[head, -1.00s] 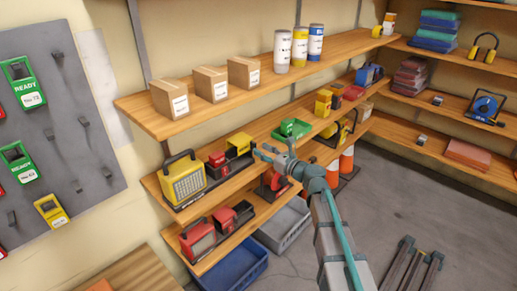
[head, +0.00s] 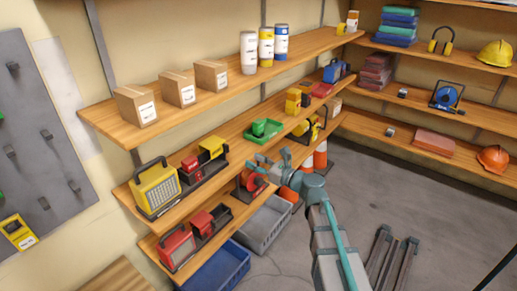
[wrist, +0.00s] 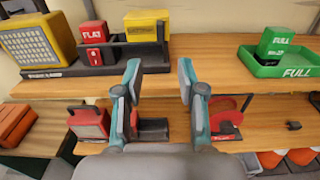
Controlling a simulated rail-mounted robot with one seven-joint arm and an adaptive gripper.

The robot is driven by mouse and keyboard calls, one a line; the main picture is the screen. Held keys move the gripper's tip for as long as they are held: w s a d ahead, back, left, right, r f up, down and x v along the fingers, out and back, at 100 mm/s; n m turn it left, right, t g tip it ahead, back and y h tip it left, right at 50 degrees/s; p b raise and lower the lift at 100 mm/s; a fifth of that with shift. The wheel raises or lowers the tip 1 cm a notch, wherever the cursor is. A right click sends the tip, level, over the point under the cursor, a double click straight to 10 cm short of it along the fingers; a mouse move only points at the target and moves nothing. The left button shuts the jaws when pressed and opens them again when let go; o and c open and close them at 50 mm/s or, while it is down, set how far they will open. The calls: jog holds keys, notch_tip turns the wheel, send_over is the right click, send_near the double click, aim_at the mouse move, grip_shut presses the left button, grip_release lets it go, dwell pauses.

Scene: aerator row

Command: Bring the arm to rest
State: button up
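My gripper (wrist: 160,95) is open in the wrist view, its two teal-and-grey fingers apart with nothing between them. It faces the wooden shelves, with the edge of the middle shelf (wrist: 225,85) behind the fingertips. In the head view my gripper (head: 264,165) is at the front of the shelving, near the middle shelf's edge, at the end of my outstretched arm. The fingertips are small there, and I cannot tell whether they touch the shelf.
The middle shelf holds a yellow lamp (head: 155,188), a red-and-yellow charger unit (head: 203,161) and a green tray (head: 263,131). A red lamp (head: 177,246) stands below. Blue (head: 215,268) and grey (head: 266,222) crates sit on the floor. Open floor (head: 420,215) lies at the right.

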jog(key=s+d+f+n+g+h, duration=0.25)
jog(key=s+f+n, duration=0.3)
jog(key=f, duration=0.45)
jog(key=s+d+f+n+g+h, duration=0.25)
jog(key=s+f+n, duration=0.3)
jog(key=f, duration=0.55)
jog(key=s+d+f+n+g+h, duration=0.25)
jog(key=s+f+n, duration=0.35)
jog(key=f, duration=0.4)
jog(key=s+d+f+n+g+h, duration=0.2)
jog(key=s+d+f, duration=0.3)
jog(key=s, duration=0.6)
jog(key=s+d+f+n+g+h, duration=0.3)
jog(key=s+d+f, duration=0.3)
jog(key=s, duration=0.6)
jog(key=s+d+f+n+g+h, duration=0.2)
jog(key=s+d+f+g, duration=0.2)
jog(key=s+f, duration=0.5)
jog(key=s+d, duration=0.1)
jog(key=s, duration=0.1)
jog(key=shift+s+d+f+h, duration=0.3)
jog(key=shift+s+h, duration=0.05)
jog(key=shift+s, duration=0.05)
